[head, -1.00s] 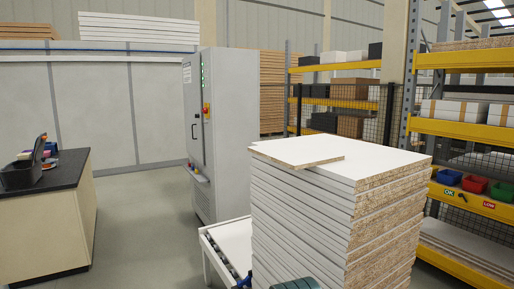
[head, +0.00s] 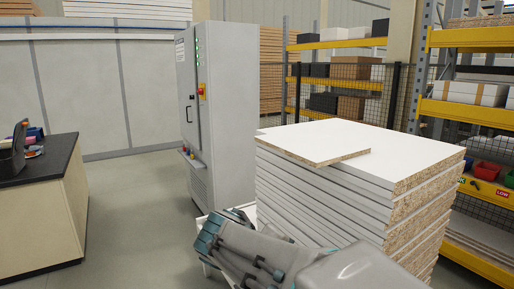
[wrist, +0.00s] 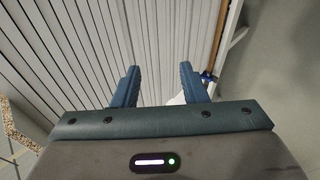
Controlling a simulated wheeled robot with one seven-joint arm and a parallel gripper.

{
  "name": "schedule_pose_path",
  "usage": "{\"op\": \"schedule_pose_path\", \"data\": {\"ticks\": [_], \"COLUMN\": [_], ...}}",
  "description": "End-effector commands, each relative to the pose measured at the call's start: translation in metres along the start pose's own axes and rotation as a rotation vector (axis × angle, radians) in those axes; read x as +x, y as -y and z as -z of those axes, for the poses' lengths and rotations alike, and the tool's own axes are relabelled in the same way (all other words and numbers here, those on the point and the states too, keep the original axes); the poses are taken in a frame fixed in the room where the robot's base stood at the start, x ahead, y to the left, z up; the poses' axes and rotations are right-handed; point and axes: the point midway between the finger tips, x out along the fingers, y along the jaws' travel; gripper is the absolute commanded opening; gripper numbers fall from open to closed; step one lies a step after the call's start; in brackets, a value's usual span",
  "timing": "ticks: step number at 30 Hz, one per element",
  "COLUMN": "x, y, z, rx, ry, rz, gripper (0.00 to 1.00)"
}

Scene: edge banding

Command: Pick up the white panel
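A white panel (head: 313,141) with a bare chipboard front edge lies flat on top of a tall stack of larger white panels (head: 410,150), overhanging the stack's left front edge a little. My gripper (head: 218,227) is low at the left front of the stack, below the level of the top panel. In the wrist view my gripper (wrist: 160,78) has its two blue fingers apart with nothing between them. Beyond the fingers that view shows the layered side of the stack (wrist: 120,50). The top panel cannot be singled out there.
A grey machine cabinet (head: 222,110) stands behind the stack on the left. A dark-topped counter (head: 45,200) is at far left. Yellow racks (head: 470,115) with boxes and bins stand at right. A white conveyor frame, partly hidden, is by the stack's left side. Floor between counter and cabinet is clear.

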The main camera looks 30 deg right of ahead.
Motion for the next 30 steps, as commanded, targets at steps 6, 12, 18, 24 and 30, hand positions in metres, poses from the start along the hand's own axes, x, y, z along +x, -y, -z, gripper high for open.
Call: {"op": "schedule_pose_path", "data": {"ticks": [6,12,18,24,30], "x": [-0.021,-0.051,-0.066,-0.045,-0.02], "y": [-0.087,-0.139,-0.16,-0.184,-0.209], "z": [0.042,0.075,0.09,0.095,0.101], "rx": [-0.088,-0.127,-0.14,-0.142,-0.14], "ry": [-0.027,-0.072,-0.097,-0.094,-0.097], "rz": [-0.391,-0.66,-0.774,-0.783,-0.783], "gripper": [0.39,0.39,0.39,0.39,0.39]}}
